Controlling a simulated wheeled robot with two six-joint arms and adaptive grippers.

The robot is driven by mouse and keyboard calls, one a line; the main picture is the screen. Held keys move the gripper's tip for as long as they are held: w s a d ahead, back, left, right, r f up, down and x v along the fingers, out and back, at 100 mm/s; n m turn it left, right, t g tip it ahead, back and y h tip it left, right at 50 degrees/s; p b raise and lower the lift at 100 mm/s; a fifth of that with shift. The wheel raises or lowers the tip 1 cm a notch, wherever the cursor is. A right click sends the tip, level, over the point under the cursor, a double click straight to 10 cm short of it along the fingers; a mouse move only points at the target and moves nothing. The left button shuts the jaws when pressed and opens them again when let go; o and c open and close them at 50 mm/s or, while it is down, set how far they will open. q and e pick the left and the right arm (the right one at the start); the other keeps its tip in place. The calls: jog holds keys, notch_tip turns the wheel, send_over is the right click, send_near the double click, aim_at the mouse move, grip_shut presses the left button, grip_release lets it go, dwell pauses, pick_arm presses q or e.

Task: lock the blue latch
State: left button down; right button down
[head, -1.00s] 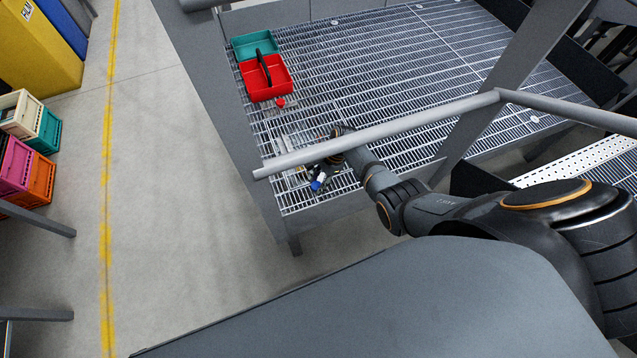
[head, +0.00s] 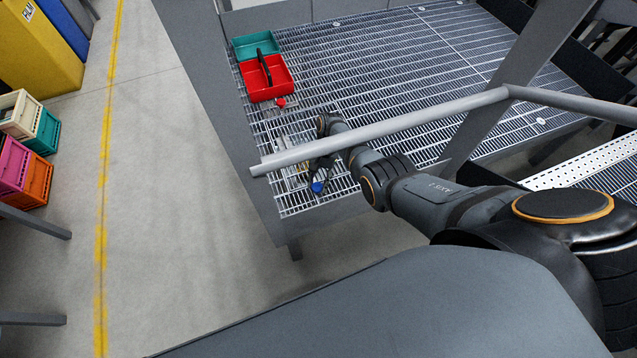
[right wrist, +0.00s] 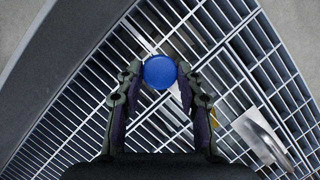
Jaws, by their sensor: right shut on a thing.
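The blue latch shows as a round blue knob (right wrist: 159,72) in the right wrist view, seen end-on above the grating. In the head view its blue end (head: 317,187) is small, near the front left corner of the grated platform. My right gripper (right wrist: 158,80) has its two fingers on either side of the knob and is shut on it. In the head view this gripper (head: 318,172) is partly hidden behind a grey rail. The latch's body and bolt are mostly hidden, so its position cannot be told. My left gripper is not in view.
The grey rail (head: 400,126) crosses above my right forearm. A red tray (head: 283,88) and a teal tray (head: 243,47) sit farther back on the grating (head: 390,70), with a small red knob (head: 280,102) nearby. A metal plate (right wrist: 265,136) lies right of the gripper.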

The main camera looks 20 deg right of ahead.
jog(key=shift+s+f, duration=0.1)
dwell(0.4)
jog(key=c, duration=0.9)
grip_release()
jog(key=shift+c, duration=0.2)
jog(key=shift+o, duration=0.4)
